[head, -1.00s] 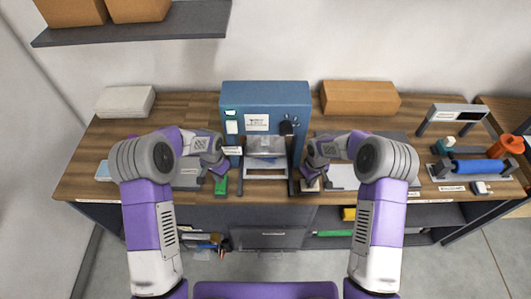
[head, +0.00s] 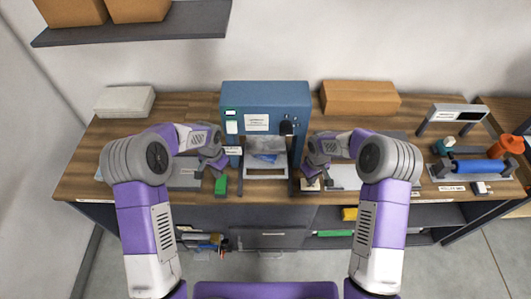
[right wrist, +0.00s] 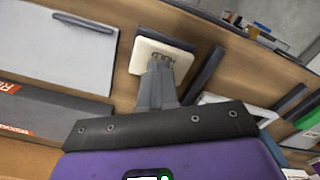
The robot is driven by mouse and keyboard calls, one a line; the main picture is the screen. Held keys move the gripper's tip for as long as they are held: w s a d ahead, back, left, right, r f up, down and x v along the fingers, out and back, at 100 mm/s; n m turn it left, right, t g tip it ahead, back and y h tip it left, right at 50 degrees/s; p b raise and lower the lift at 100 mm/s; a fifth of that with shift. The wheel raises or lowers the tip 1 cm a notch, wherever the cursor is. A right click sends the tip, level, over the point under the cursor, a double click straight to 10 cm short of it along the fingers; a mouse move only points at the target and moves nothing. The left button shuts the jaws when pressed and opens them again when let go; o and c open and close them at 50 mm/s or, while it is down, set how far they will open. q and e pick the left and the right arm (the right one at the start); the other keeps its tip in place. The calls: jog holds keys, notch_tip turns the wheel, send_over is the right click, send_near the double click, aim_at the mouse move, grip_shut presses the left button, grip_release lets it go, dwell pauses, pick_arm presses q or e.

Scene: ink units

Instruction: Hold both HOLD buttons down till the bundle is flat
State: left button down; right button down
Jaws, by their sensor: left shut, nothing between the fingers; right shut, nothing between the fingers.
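The blue press (head: 265,95) stands at the middle of the bench. A bluish-white bundle (head: 266,159) lies in its opening, under the raised pale plate (head: 257,148). The right HOLD button (head: 309,185) is a cream pad on a dark base, lettered HOLD in the right wrist view (right wrist: 165,57). My right gripper (head: 318,178) is shut and empty, its fingertips (right wrist: 155,72) over the pad's near edge; I cannot tell if they press it. My left gripper (head: 217,170) is shut and empty, just behind a green block (head: 221,186). No left HOLD button shows clearly.
A brown box (head: 360,98) stands right of the press, and a pale stack (head: 125,102) lies at the left. A blue roller (head: 473,167) and an orange part (head: 507,143) are at the far right. A shelf (head: 140,27) hangs upper left.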

jog(key=shift+r, duration=2.3)
